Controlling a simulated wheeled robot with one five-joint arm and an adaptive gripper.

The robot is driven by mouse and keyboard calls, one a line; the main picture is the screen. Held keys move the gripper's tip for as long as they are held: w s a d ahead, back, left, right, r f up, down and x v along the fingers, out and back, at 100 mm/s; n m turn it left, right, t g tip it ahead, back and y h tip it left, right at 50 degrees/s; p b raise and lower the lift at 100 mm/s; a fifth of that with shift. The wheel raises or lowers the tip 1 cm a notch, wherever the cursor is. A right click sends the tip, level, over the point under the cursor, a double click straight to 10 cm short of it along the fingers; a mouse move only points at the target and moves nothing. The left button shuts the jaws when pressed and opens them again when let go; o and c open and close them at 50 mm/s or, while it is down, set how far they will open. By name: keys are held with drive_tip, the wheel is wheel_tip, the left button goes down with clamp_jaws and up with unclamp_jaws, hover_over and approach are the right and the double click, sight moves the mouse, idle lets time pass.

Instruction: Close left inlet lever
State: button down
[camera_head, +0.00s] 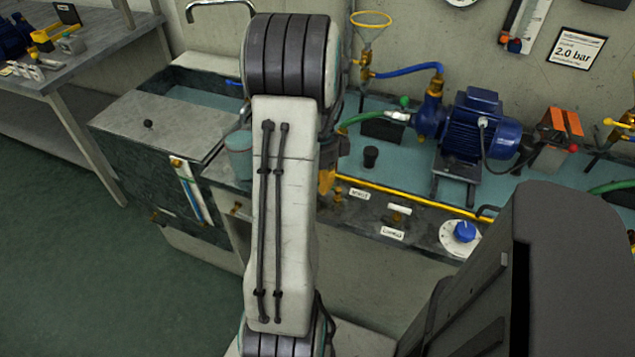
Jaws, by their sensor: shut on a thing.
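My gripper (327,182) shows only in part, as dark links and a yellow-orange finger just right of my pale arm. It is down at the left end of the front panel, shut on what seems to be the left inlet lever. That lever is hidden behind my gripper and arm; only a bit of brass shows beside the finger. A small label plate (360,194) is just to the right.
A yellow rail (420,200) runs along the bench front. A blue dial (465,231) is at its right. A blue pump (475,130) with hoses stands behind, with a black cup (371,156) nearby. A sink cabinet (150,130) is at left. The floor at lower left is clear.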

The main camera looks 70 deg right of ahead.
drive_tip(key=shift+d+f, duration=0.1)
drive_tip(key=shift+f, duration=0.05)
drive_tip(key=c, duration=1.2)
unclamp_jaws()
drive_tip(key=shift+d, duration=0.2)
wheel_tip(320, 180, up, 12)
drive_tip(key=shift+r, duration=0.1)
